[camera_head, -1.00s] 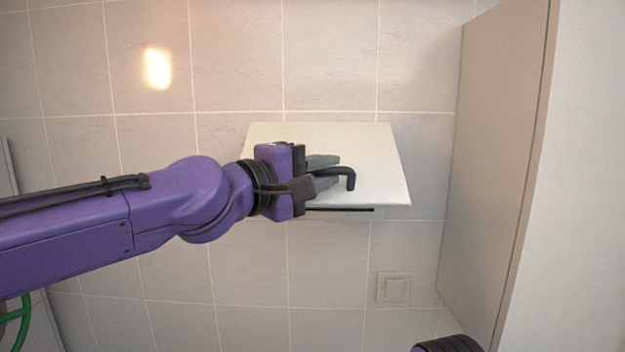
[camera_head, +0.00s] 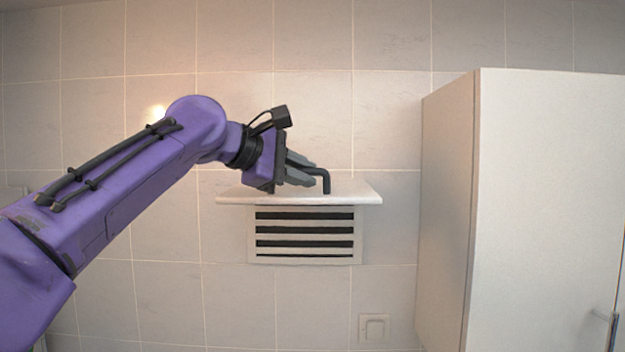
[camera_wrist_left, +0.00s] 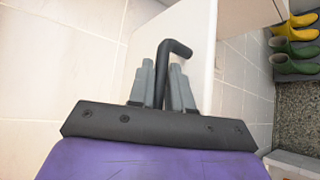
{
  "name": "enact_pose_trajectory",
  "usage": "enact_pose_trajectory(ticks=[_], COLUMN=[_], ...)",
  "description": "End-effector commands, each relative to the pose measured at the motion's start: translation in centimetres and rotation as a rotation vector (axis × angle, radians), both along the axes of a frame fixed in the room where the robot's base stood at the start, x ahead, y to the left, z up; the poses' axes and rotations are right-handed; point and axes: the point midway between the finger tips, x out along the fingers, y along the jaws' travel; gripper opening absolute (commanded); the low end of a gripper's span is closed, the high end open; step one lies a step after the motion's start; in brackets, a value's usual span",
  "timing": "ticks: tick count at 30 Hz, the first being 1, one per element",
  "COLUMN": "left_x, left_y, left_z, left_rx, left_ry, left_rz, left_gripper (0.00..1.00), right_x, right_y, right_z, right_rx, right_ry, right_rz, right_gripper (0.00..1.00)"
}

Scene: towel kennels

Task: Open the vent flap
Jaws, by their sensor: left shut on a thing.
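The white vent flap (camera_head: 350,190) stands out from the tiled wall, close to level, above the slatted vent (camera_head: 262,249). Its black bent handle (camera_head: 326,183) rises from the flap's upper face. My left gripper (camera_head: 308,174) is shut on the handle. In the left wrist view the handle (camera_wrist_left: 163,62) passes between the two grey fingers of the gripper (camera_wrist_left: 163,80), with the flap (camera_wrist_left: 200,40) behind it. The vent's dark slots show below the flap. My right gripper is not in view.
A tall white cabinet (camera_head: 540,200) stands to the right of the vent. A wall switch (camera_head: 374,327) is below right. Yellow boots (camera_wrist_left: 295,24) and green boots (camera_wrist_left: 292,50) stand at the right of the left wrist view. The wall left of the vent is clear.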

Motion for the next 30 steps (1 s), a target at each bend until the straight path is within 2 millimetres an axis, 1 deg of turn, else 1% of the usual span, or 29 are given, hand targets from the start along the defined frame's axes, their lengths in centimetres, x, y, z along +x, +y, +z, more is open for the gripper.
enact_pose_trajectory(ticks=[5,15,16,17,26,29,30], left_x=[0.1,0.1,0.1,0.1,0.0,-0.6,-1.0], left_y=[0.5,0.4,0.4,0.4,0.4,1.3,1.9], left_z=[0.2,0.2,0.2,0.2,0.2,0.4,0.7], left_rx=[0.001,0.001,0.002,0.002,0.002,0.0,0.0], left_ry=[0.007,0.008,0.008,0.008,0.008,0.007,0.006], left_rz=[0.009,0.009,0.008,0.008,0.005,0.006,0.006], left_gripper=[0.0,0.0,0.29,0.38,0.39,0.39,0.39], right_x=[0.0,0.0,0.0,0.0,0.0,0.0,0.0], right_y=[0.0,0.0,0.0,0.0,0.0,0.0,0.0], right_z=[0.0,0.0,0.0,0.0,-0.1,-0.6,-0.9], right_rx=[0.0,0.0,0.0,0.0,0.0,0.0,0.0], right_ry=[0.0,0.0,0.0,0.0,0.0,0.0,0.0], right_rz=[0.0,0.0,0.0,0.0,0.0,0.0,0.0], right_gripper=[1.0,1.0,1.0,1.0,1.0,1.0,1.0])
